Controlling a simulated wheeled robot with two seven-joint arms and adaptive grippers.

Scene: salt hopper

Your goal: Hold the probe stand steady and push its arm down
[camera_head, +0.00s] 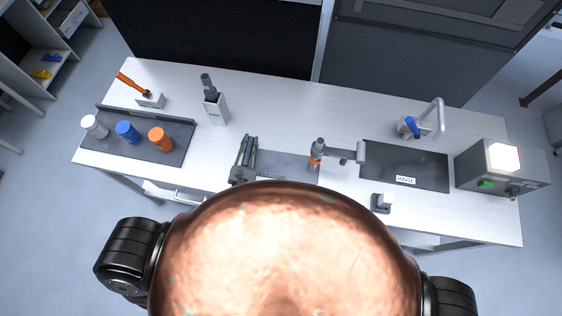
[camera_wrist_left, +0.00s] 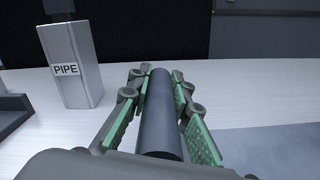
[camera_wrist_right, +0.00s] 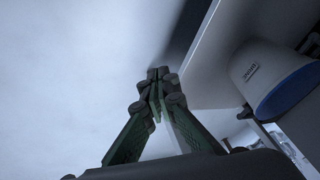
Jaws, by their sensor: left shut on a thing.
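The probe stand (camera_head: 316,155) appears to be the grey post with an orange collar behind the middle of the table's front edge. Its arm (camera_head: 340,154) reaches right to a pale upright cylinder (camera_head: 360,152). My left gripper (camera_head: 246,152) is left of the stand and apart from its post. In the left wrist view, its green-padded fingers (camera_wrist_left: 160,105) are shut on a dark grey cylinder (camera_wrist_left: 158,115); I cannot tell whether this belongs to the stand. My right gripper (camera_wrist_right: 157,85) is shut and empty, its fingertips together. It is outside the head view.
A holder marked PIPE (camera_wrist_left: 70,62) stands at left. A tray (camera_head: 183,155) holds several capped jars. A black mat marked RINSE (camera_head: 430,172) and a grey box (camera_head: 525,170) lie right. A pale bucket (camera_wrist_right: 272,72) is right of my right gripper. The table's back middle is clear.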

